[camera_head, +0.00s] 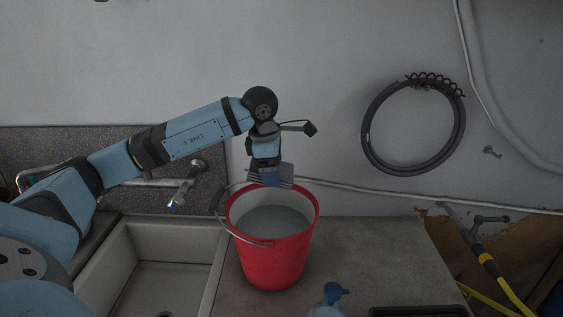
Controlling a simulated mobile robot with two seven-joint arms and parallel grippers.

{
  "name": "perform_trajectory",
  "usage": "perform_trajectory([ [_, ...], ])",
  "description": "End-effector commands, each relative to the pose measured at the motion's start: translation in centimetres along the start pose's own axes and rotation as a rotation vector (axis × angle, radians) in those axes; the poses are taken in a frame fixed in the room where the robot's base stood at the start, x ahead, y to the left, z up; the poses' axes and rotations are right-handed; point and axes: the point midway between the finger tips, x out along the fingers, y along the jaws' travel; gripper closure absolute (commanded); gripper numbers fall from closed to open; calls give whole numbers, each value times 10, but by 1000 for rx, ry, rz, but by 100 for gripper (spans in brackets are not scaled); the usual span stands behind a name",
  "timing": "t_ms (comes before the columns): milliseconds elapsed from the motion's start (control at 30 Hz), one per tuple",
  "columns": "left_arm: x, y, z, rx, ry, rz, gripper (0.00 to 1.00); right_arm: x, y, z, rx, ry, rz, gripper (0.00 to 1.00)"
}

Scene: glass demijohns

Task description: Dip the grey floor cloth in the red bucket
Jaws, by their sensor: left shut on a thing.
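The red bucket (275,262) stands upright on the grey worktop, its wire handle (245,240) hanging over the left and front side. A flat grey surface that looks like water fills its inside. My left gripper (270,179) is over the back part of the bucket's opening, pointing down. It is shut on a small grey, ribbed-looking piece (286,171), which I take to be the grey floor cloth. Most of the cloth and the fingertips are hard to make out. I cannot tell whether the cloth touches the water.
A sink (165,270) with a tap (185,187) lies left of the bucket. A coiled hose (368,130) hangs on the wall. The worktop right of the bucket is clear.

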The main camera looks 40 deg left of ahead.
Motion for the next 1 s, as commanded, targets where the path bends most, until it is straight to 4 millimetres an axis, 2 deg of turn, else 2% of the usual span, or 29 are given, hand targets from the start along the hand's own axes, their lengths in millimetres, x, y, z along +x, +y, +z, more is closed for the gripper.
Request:
perform_trajectory([
  [200, 20, -3, -2, 1, 0, -1, 40, 6, -3, 15, 4, -11, -6, 100],
  [600, 60, -9, -8, 0, 0, -1, 40, 20, -6, 28, 1, -6, -16, 100],
  [1000, 100, -15, -13, 0, 0, -1, 40, 37, -4, 53, -1, -1, -14, 100],
])
